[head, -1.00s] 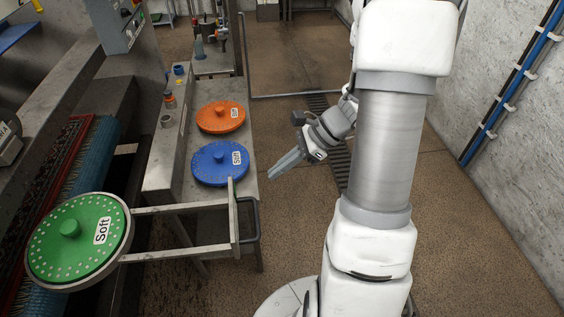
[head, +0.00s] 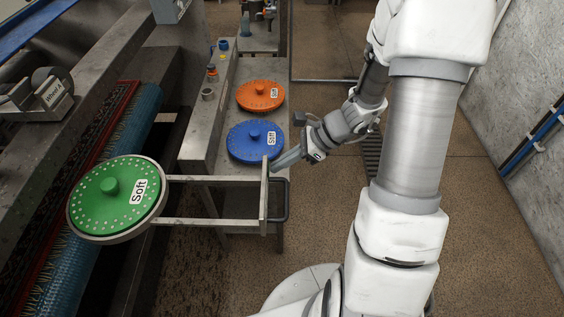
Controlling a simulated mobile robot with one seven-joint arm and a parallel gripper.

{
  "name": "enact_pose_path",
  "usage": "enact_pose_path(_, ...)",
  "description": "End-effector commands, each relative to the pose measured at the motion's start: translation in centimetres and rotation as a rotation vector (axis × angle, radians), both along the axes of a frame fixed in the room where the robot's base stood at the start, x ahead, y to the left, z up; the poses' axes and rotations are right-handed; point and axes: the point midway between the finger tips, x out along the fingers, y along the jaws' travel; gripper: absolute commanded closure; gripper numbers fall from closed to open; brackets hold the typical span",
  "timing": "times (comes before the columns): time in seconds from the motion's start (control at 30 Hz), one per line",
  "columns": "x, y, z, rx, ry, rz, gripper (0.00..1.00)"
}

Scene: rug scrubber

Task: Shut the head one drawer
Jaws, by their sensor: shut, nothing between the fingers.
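The drawer (head: 212,181) is a metal frame of two rails, standing out in the middle left. Its left end is a round holder with a green disc (head: 112,193) labelled "Soft". Its right end has an upright front plate (head: 264,197) with a dark bar handle (head: 286,200). My gripper (head: 277,165) is shut and empty, pointing left and down. Its fingertips are at the far upper end of the front plate, on the right side; I cannot tell whether they touch it.
A metal bench (head: 219,162) behind the drawer carries a blue disc (head: 255,142) and an orange disc (head: 260,96). A blue roller and a red-edged rug (head: 98,130) lie at left. The brown floor (head: 325,215) right of the drawer is clear.

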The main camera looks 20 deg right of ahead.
Motion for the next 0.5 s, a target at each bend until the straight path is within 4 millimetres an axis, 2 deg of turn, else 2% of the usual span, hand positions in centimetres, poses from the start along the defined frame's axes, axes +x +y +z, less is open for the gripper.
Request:
enact_pose_path(0.17, 0.4, 1.3, -0.1, 0.001, -0.001, 0.002, 1.00)
enact_pose_path(0.27, 1.0, 3.2, -0.1, 0.002, -0.002, 0.007, 1.00)
enact_pose_path(0.37, 1.7, 5.7, -0.1, 0.003, -0.003, 0.010, 1.00)
enact_pose_path(0.5, 3.0, 10.0, -0.2, 0.004, -0.004, 0.012, 1.00)
